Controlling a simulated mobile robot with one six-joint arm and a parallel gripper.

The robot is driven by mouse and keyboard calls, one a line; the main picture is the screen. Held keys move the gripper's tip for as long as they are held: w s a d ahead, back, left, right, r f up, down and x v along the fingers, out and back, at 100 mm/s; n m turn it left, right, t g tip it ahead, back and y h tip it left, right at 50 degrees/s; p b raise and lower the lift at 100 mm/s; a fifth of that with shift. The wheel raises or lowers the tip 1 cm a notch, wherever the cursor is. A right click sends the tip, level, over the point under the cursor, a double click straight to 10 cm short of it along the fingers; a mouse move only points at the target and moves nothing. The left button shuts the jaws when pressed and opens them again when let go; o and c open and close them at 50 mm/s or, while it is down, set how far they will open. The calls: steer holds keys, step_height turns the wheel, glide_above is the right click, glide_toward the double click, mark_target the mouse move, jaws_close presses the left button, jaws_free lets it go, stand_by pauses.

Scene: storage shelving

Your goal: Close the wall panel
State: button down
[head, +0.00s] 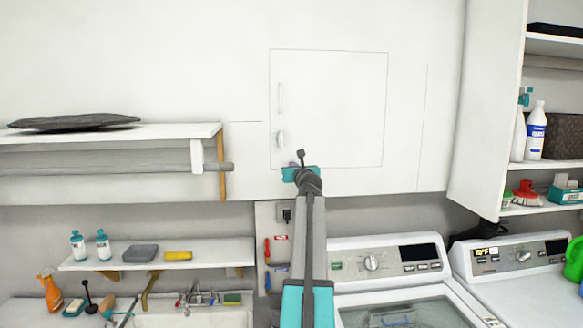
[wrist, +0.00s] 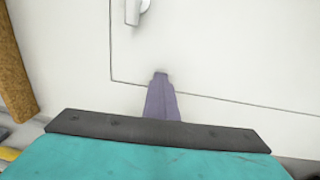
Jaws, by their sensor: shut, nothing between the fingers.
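The wall panel (head: 335,105) is a white square door in the white wall, outlined by thin lines. It looks flush or nearly flush with the wall; I cannot tell whether a small gap is left. A slim handle (head: 280,98) and a small latch (head: 280,138) are near its left edge. The wrist view shows the panel's lower left part (wrist: 220,45) and the latch (wrist: 138,10). My gripper (head: 301,154) is shut and empty, in front of the panel's lower edge, right of and below the latch. Its fingertips (wrist: 161,74) are close to that edge; contact is unclear.
A wooden-ended shelf (head: 110,133) with a dark cushion is at the left. A lower shelf (head: 150,256) holds bottles and sponges above a sink. A washer (head: 375,262) and a second machine (head: 515,256) stand below right. An open cabinet (head: 492,120) is at the right.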

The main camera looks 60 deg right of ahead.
steer(key=shift+s+d+r+h, duration=0.1)
steer(key=shift+d+r+h, duration=0.15)
steer(key=shift+r, duration=0.35)
steer(key=w+a+f+b+v, duration=0.1)
steer(key=b+v, duration=0.1)
steer(key=v, duration=1.2)
steer(key=shift+b, duration=0.35)
